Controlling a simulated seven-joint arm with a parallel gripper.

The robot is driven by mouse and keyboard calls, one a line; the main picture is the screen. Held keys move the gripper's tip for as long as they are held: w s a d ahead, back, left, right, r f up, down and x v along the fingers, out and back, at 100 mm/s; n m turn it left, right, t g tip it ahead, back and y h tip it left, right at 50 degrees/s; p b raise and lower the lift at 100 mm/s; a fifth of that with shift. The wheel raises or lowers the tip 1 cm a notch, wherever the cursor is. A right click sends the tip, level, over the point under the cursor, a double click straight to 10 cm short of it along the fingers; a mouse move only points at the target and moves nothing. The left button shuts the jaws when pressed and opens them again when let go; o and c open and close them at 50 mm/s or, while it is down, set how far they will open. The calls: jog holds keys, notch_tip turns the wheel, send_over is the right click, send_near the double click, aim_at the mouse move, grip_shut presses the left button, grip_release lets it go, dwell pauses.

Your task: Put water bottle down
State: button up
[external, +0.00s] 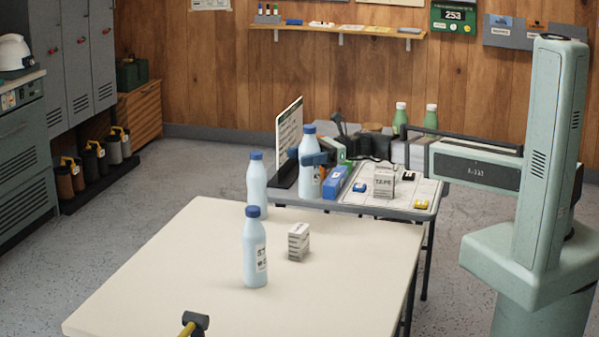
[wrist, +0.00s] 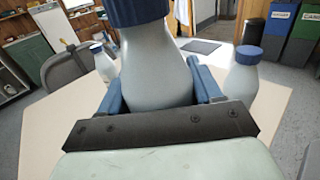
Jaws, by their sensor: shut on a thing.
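My gripper (external: 312,160) has blue fingers and is shut around a pale blue water bottle (external: 309,178) with a dark blue cap. The bottle is upright, and its neck and shoulder fill the middle of the wrist view (wrist: 152,75). Its base shows near the far edge of the cream table (external: 180,270); I cannot tell whether it touches anything. Two similar bottles stand upright on the cream table: one at the front (external: 255,255), also at left in the wrist view (wrist: 104,65), and one farther back (external: 257,185), at right in the wrist view (wrist: 243,78).
A small white box (external: 299,242) stands beside the front bottle. A hammer (external: 192,323) lies at the table's near edge. A grey side table (external: 400,212) behind holds a sign (external: 289,140), a blue box (external: 335,182) and a tape box (external: 384,184). The cream table's left and right parts are clear.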

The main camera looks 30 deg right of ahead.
jog(key=w+d+m+t+h, duration=0.1)
jog(key=w+d+m+t, duration=0.3)
jog(key=w+d, duration=1.15)
jog(key=w+d+m+t+h, duration=0.15)
jog(key=w+d+t, duration=0.35)
jog(key=w+d, duration=1)
jog(key=w+d+m+t+h, duration=0.3)
jog(key=w+d+m+t, duration=0.1)
jog(key=w+d, duration=0.65)
notch_tip(320, 180, down, 10)
jog(key=shift+w+r, duration=0.25)
jog(key=shift+w, duration=0.1)
jog(key=shift+f, duration=0.1)
jog(key=o, duration=1.4)
jog(key=shift+o, duration=0.2)
